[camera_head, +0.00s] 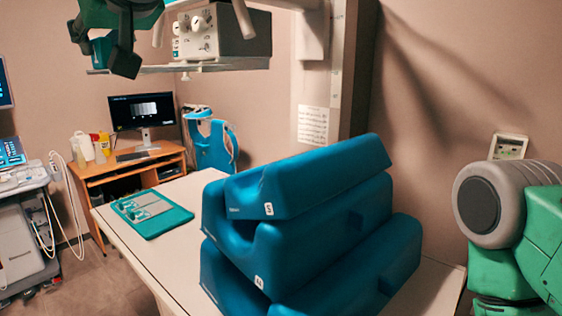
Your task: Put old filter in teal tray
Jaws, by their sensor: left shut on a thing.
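My left gripper (104,42) is at the top left, black-fingered on a green arm, in front of the shelf's left end. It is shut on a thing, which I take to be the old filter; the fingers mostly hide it. A teal block shows between and behind the fingers, and I cannot tell whether it is held or stands on the shelf. The teal tray (172,220) lies flat on the left part of the white table, well below the gripper, with small clear and grey items in it. My right gripper is out of view; only part of my right arm shows at the right edge.
A stack of large blue wedge cushions (315,240) fills the middle of the table (140,256). A grey device with dials (222,32) sits on the wall shelf (200,67). A wooden desk (92,180) with a monitor and a cart (22,235) stand at left.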

